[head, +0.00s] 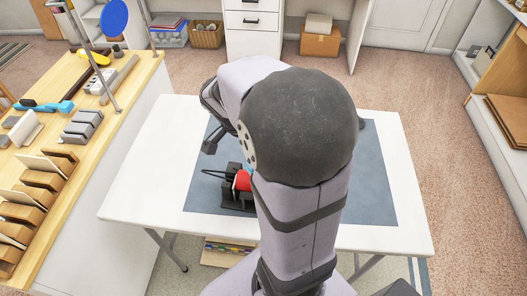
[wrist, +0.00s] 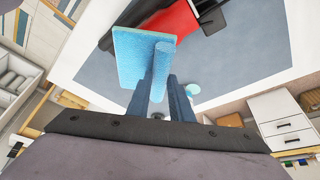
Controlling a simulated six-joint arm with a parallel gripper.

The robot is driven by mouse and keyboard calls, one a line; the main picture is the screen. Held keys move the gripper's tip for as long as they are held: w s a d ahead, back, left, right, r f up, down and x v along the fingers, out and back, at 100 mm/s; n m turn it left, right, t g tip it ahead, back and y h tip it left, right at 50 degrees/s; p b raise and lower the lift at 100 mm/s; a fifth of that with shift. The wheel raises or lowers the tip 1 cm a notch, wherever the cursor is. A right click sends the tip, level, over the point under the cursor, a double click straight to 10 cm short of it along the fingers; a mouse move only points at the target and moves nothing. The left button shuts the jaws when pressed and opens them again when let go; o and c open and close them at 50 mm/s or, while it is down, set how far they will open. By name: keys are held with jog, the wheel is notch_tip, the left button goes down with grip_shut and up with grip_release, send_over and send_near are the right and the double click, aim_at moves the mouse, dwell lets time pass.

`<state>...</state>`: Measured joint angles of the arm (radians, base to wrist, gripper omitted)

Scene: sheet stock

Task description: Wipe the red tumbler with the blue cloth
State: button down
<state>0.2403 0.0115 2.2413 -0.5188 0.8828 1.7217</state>
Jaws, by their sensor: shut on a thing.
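The blue cloth (wrist: 133,55) is in the wrist view, a light-blue flat piece with a rolled part beside it. My gripper (wrist: 161,82) is shut on it, with its two dark fingers behind the cloth. The red tumbler (head: 242,181) lies in a black holder (head: 236,199) on the grey mat in the head view, partly covered by my arm. Its red side (wrist: 205,22) also shows at the top of the wrist view, cut off by the frame edge. The cloth is close to the tumbler; I cannot tell whether they touch. My gripper's fingers are hidden in the head view.
The grey mat (head: 375,190) lies on a white table (head: 140,180), with bare room around it. A wooden bench (head: 85,165) with racks and tools stands at the left. A small pale-blue round thing (wrist: 192,90) shows near the fingers in the wrist view.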

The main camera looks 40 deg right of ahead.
jog(key=shift+r+p, duration=0.95)
jog(key=shift+r, duration=0.7)
